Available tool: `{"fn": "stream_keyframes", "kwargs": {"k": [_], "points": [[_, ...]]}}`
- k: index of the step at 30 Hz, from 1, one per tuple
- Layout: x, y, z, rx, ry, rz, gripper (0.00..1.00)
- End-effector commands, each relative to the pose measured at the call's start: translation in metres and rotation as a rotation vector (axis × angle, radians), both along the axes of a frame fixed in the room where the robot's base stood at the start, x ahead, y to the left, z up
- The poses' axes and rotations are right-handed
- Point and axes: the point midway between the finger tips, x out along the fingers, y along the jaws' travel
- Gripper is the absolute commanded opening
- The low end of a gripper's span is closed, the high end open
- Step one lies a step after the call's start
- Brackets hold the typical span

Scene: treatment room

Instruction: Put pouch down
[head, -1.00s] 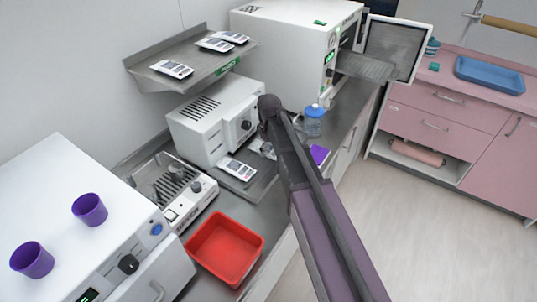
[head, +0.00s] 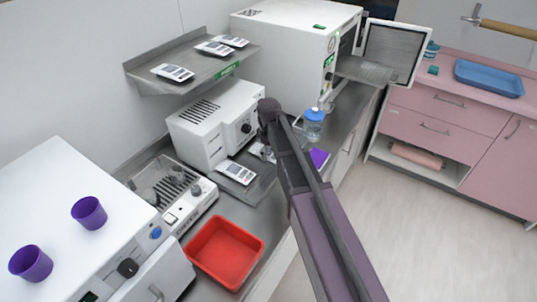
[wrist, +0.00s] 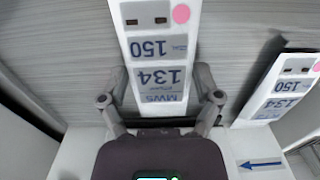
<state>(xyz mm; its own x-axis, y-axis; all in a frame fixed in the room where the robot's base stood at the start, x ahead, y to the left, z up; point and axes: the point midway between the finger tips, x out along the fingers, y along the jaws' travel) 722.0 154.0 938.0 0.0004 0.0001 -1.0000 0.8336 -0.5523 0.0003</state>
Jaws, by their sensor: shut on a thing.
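My gripper (wrist: 161,98) is shut on a white pouch (wrist: 156,50) with blue print reading 134 and 150 and a pink dot. The pouch extends away from the fingers over a grey metal surface (wrist: 60,50); whether it touches that surface I cannot tell. A second, similar pouch (wrist: 281,88) lies to the right in the wrist view. In the head view my arm hides most of the gripper, beside the metal tray (head: 262,188) in front of the white sealer (head: 214,125). One pouch (head: 237,172) lies on that tray.
A blue-capped bottle (head: 313,124) and a purple item (head: 318,158) are close to my arm. A red bin (head: 226,253) sits nearer on the counter. Several pouches lie on the wall shelf (head: 155,86). The steriliser door (head: 393,52) stands open.

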Motion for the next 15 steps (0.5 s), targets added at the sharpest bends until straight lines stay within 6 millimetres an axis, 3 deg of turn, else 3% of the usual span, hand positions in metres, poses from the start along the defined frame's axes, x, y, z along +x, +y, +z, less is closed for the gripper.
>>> {"fn": "stream_keyframes", "kwargs": {"k": [15], "points": [[0.0, 0.0, 0.012, 0.0, 0.0, 0.0, 0.39]]}}
